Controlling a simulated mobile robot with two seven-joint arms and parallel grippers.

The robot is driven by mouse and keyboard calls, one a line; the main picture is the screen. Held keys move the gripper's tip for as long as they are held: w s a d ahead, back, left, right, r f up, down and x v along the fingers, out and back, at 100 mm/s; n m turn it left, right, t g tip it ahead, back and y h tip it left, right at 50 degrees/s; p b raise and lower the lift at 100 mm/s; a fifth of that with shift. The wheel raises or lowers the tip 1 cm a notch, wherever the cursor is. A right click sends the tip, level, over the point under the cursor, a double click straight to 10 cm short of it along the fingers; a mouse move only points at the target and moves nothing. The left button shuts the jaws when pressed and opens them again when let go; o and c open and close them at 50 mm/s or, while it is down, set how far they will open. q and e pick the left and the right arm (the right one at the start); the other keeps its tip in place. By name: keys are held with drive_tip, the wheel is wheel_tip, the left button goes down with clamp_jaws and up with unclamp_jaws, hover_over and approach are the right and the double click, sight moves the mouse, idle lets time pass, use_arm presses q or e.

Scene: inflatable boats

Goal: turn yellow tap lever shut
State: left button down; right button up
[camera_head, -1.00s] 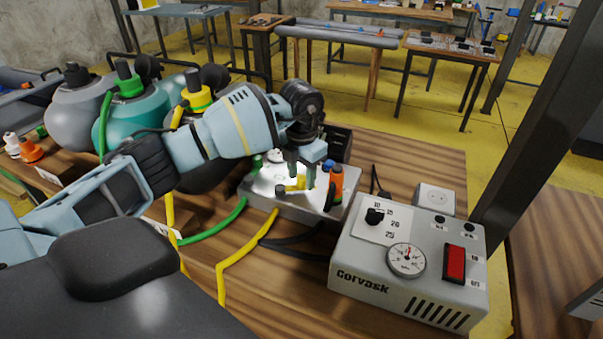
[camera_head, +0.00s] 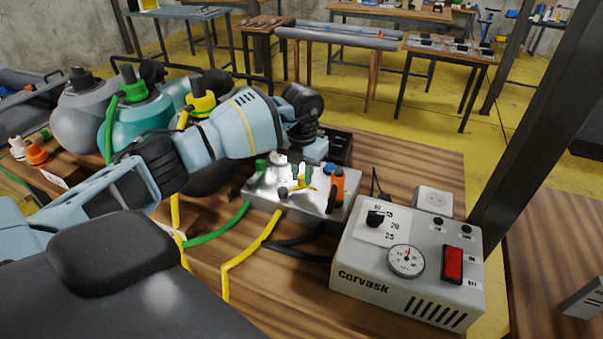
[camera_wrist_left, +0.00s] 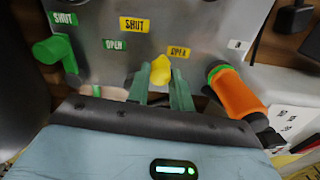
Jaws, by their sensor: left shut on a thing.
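The yellow tap lever (camera_wrist_left: 160,71) stands on the grey metal manifold (camera_wrist_left: 105,30) in the left wrist view. It lies near the yellow SHUT (camera_wrist_left: 135,24) and OPEN (camera_wrist_left: 179,51) labels. My left gripper (camera_wrist_left: 160,88) has one finger on each side of the lever and is shut on it. In the head view, the left gripper (camera_head: 299,175) reaches down over the manifold (camera_head: 262,189), and the lever is mostly hidden by the fingers. My right gripper is not in view.
A green tap lever (camera_wrist_left: 54,52) is left of the yellow one, and an orange-and-green fitting (camera_wrist_left: 235,92) stands close on the right. Green (camera_head: 215,229) and yellow (camera_head: 247,248) hoses run from the manifold. The Corvask box (camera_head: 360,265) stands to its right.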

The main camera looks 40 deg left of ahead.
use_arm(q)
drive_tip(key=n, duration=0.1)
drive_tip(key=a+n+p, duration=0.1)
drive_tip(key=n, duration=0.1)
drive_tip(key=a+n, duration=0.1)
drive_tip(key=shift+w+r+n+p, duration=0.25)
drive_tip(key=shift+w+n+p, duration=0.05)
drive_tip(key=shift+w+p, duration=0.1)
drive_tip(key=a+n+p, duration=0.1)
drive_tip(key=n, duration=0.2)
drive_tip(key=shift+a+f, duration=0.1)
drive_tip(key=shift+a, duration=0.05)
drive_tip(key=shift+a+f+n+p, duration=0.1)
drive_tip(key=shift+a+n+p, duration=0.25)
drive_tip(key=shift+n, duration=0.35)
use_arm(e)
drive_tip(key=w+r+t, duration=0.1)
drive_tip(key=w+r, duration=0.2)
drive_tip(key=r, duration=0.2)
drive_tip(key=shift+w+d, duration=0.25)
use_arm(q)
drive_tip(key=shift+s, duration=0.1)
drive_tip(key=c, duration=1.2)
unclamp_jaws()
drive_tip(key=shift+c, duration=0.2)
